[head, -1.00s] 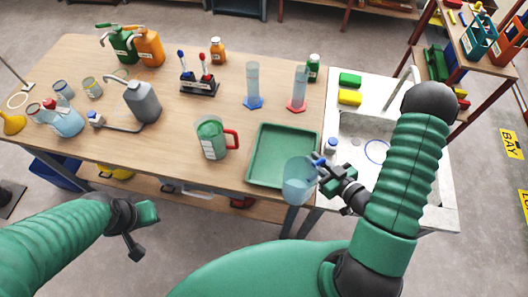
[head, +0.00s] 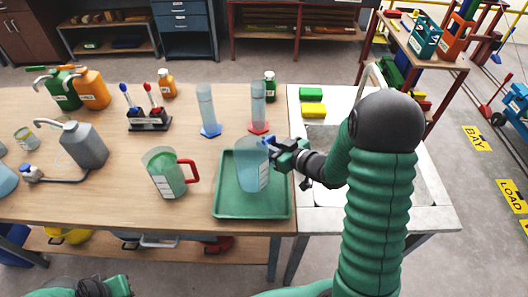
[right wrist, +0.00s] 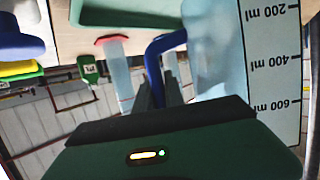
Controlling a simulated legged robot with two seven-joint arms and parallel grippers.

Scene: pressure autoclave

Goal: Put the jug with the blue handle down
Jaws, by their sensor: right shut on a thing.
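The clear jug with the blue handle (head: 250,172) is upright over the right part of the green tray (head: 228,206). I cannot tell whether its base touches the tray floor. My right gripper (head: 276,150) is shut on its blue handle. In the right wrist view the blue handle (right wrist: 153,68) runs between the fingers (right wrist: 160,92), and the jug's wall with its scale (right wrist: 272,70) fills the right side, upside down. My left gripper (head: 106,287) is at the bottom edge, mostly cut off.
A jug with a red handle (head: 163,174) and green contents stands left of the tray. Two measuring cylinders, blue-footed (head: 207,110) and red-footed (head: 258,105), stand behind it. A grey can (head: 84,145) is further left. A sink counter (head: 310,225) adjoins on the right.

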